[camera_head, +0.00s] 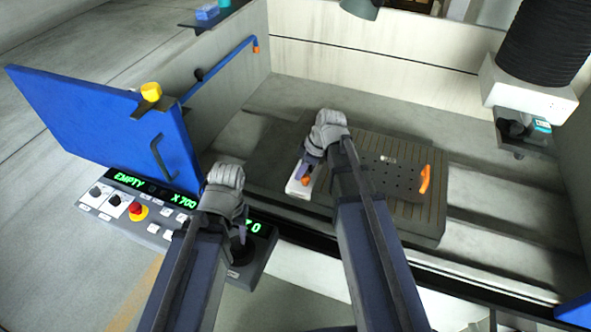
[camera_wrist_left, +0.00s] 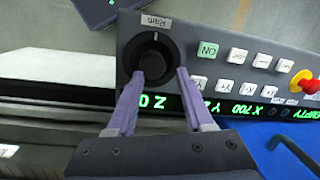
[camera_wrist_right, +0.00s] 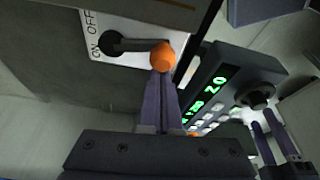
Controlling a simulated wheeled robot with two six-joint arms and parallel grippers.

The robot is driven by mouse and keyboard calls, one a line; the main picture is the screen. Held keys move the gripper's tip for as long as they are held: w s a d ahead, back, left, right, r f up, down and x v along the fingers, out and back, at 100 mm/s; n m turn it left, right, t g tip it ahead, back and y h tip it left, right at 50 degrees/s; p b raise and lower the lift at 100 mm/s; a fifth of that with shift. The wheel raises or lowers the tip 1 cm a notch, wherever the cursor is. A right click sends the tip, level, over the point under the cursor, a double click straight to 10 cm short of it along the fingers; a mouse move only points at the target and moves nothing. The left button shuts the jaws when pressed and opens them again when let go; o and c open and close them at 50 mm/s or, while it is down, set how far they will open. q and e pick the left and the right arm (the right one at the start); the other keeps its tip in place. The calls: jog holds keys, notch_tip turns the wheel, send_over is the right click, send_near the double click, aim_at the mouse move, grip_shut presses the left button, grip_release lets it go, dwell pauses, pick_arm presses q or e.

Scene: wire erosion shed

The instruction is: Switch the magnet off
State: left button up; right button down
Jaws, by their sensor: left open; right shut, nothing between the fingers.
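The magnet switch is a white plate (camera_wrist_right: 140,16) marked ON and OFF, with a black lever (camera_wrist_right: 132,44) ending in an orange knob (camera_wrist_right: 162,57). In the head view its plate (camera_head: 293,188) and orange knob (camera_head: 306,181) show at the left end of the grey chuck block (camera_head: 262,163). My right gripper (camera_wrist_right: 163,76) is shut and empty, its fingertips at the orange knob; whether they touch is unclear. The lever lies sideways across the plate; I cannot tell which mark it selects.
The control panel (camera_wrist_left: 226,58) has several buttons, a red stop button (camera_head: 136,209) and green displays. A blue door (camera_head: 85,120) stands at left. A perforated plate with an orange handle (camera_head: 425,180) lies on the block. A black machine head (camera_head: 545,40) hangs at right.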

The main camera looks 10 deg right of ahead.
jog(key=shift+s+d+n+g, duration=0.35)
jog(key=shift+d+n, duration=0.3)
jog(key=shift+n, duration=0.45)
jog(key=shift+s+d, duration=0.2)
jog(key=shift+d, duration=0.5)
pick_arm(q)
jog(key=shift+a, duration=0.15)
pick_arm(e)
jog(key=a, duration=0.4)
jog(key=shift+a, duration=0.15)
jog(key=p+v, duration=0.2)
jog(key=v, duration=0.1)
jog(key=p+v, duration=0.6)
jog(key=shift+w+f, duration=0.1)
jog(key=shift+w, duration=0.3)
pick_arm(q)
notch_tip(320, 180, up, 10)
jog(key=p, duration=0.1)
jog(key=shift+f, duration=0.25)
pick_arm(e)
jog(key=shift+d+r, duration=0.5)
jog(key=shift+r, duration=0.05)
